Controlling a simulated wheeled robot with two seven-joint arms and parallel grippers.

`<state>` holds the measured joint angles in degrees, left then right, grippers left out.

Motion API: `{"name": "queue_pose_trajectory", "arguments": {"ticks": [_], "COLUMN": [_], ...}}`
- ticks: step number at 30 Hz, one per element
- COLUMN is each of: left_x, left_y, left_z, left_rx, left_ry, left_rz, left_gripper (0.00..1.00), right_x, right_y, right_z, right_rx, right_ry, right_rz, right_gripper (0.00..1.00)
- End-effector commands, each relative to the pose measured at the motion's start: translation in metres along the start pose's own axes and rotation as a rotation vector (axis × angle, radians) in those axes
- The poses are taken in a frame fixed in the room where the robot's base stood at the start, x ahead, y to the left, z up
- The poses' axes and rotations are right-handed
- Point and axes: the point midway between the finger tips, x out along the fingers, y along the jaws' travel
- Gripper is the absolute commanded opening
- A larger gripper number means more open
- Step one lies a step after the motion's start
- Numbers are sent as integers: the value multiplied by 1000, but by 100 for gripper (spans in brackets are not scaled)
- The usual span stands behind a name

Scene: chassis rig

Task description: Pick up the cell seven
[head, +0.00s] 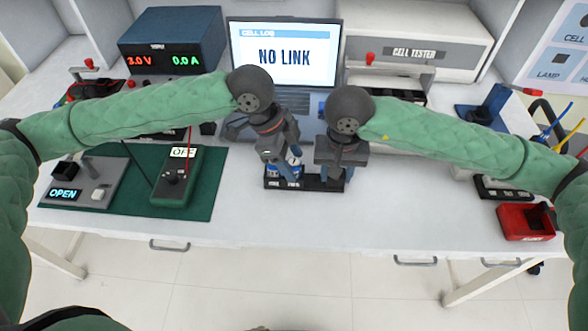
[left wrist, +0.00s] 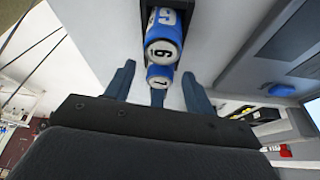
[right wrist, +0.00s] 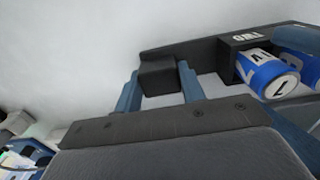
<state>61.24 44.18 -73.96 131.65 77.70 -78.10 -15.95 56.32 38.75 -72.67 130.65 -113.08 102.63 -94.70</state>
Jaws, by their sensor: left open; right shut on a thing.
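Two blue-and-white cells stand close together at a black rack (head: 320,185) at the table's front edge. A blue cell (right wrist: 265,75) with a similar mark shows in the right wrist view, in a slot labelled TWO. My left gripper (head: 284,163) is open above the cells, its fingers (left wrist: 157,85) on either side of them, apart. My right gripper (head: 332,174) is shut on the rack's black end block (right wrist: 158,75).
A laptop (head: 285,55) reading NO LINK stands behind, with a cell tester (head: 415,50) to its right. A green mat (head: 130,205) with a meter (head: 178,180) lies at left. A red bin (head: 525,221) sits at right. The table between rack and bin is clear.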

Motion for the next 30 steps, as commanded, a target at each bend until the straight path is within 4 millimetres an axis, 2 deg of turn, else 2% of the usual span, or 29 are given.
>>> {"name": "queue_pose_trajectory", "arguments": {"ticks": [3, 11, 20, 23, 30], "left_x": [0, 0, -3, -12, -52], "left_y": [0, 0, 0, 0, 0], "left_z": [0, 0, -1, -5, -21], "left_rx": [0, 0, 0, 1, 2], "left_ry": [0, 0, 0, 0, 1], "left_rz": [0, 0, 0, -1, -2], "left_gripper": [54, 3, 3, 3, 3], "right_x": [2, 2, 1, 1, 1], "right_y": [0, 0, 0, 0, 0], "right_z": [0, 0, 0, 0, 0], "right_rx": [1, 1, 0, 0, 0], "right_ry": [-2, -2, -2, -2, -2], "right_rz": [1, 1, 1, 1, 1], "right_gripper": [16, 16, 16, 16, 16]}}
